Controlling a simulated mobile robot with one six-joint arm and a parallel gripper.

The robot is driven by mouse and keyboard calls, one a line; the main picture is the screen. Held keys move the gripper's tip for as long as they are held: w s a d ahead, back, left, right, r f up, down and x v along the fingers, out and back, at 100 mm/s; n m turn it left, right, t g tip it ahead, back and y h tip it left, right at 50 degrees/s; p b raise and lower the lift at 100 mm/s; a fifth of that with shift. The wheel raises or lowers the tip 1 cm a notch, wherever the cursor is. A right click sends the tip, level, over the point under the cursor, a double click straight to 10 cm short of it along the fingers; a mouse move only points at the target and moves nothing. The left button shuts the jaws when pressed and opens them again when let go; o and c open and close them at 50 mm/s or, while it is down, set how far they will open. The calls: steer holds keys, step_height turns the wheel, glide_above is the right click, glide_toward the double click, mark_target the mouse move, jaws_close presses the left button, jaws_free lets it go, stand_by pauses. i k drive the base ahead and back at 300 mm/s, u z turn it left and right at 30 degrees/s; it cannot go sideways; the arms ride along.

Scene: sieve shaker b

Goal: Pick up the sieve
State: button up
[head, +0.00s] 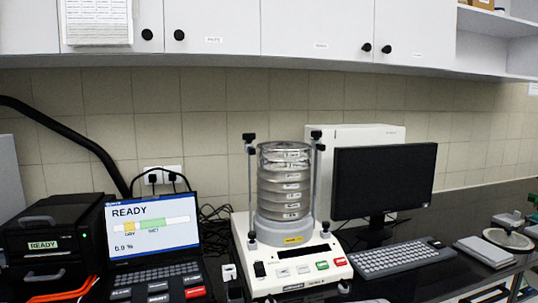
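A stack of several round metal sieves (284,187) stands upright on the sieve shaker (292,268) in the middle of the head view. The top sieve (285,148) appears open at its upper rim. A rod with a black clamp knob stands on each side of the stack. The shaker has a white base with a dark display and green and red buttons. My gripper does not show in this view, so its place relative to the sieves cannot be seen.
A laptop (153,228) reading "READY" and a black device (47,236) stand at left. A monitor (383,180) and keyboard (402,258) stand close at right. White cabinets (312,28) hang above. A round metal dish (508,239) lies at far right. The dark bench is crowded.

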mark_target(284, 151)
steer(key=u, duration=0.05)
steer(key=i, duration=1)
steer(key=z, duration=0.05)
